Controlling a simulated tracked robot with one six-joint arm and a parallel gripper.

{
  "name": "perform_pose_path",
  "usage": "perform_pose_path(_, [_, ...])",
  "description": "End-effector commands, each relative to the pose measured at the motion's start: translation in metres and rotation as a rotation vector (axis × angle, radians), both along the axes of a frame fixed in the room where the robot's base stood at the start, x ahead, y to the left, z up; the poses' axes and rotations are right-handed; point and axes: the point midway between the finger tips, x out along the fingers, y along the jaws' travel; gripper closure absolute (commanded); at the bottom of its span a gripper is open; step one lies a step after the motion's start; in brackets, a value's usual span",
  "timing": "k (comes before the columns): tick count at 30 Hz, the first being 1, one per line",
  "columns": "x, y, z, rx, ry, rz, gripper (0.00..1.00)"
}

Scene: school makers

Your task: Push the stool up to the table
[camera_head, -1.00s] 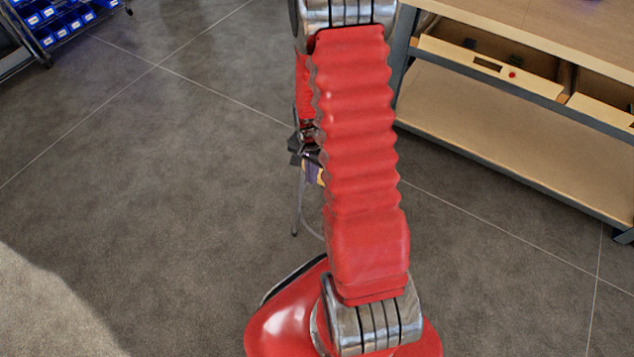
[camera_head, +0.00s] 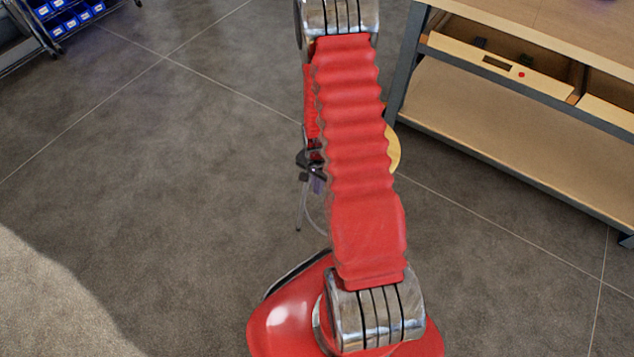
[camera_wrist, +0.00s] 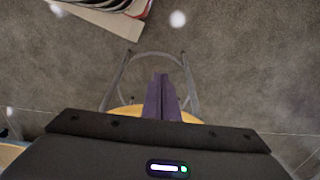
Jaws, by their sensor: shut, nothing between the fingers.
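The stool has a round yellow seat (camera_head: 395,149) that shows past the right side of my arm in the head view; my arm hides most of the rest. In the wrist view its grey leg frame (camera_wrist: 149,55) and part of the seat (camera_wrist: 126,112) show around my gripper (camera_wrist: 162,78). The purple fingers are closed together over the stool, with nothing between them. I cannot tell whether they touch it. In the head view my gripper (camera_head: 317,184) is partly hidden behind my arm. The table (camera_head: 560,22), with a wooden top and dark frame, stands at the right.
The table has shallow drawers (camera_head: 500,65) and a low wooden shelf (camera_head: 500,140). A rack of blue bins (camera_head: 70,18) stands at the far left. The grey tiled floor on the left is open.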

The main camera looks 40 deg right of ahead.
Motion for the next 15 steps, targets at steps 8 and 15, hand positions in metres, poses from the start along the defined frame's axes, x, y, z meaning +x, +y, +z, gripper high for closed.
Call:
perform_pose_path(8, [0.009,-0.030,-0.005,-0.001,-0.001,-0.002,1.00])
perform_pose_path(15, [0.012,-0.038,-0.005,0.000,0.000,-0.001,1.00])
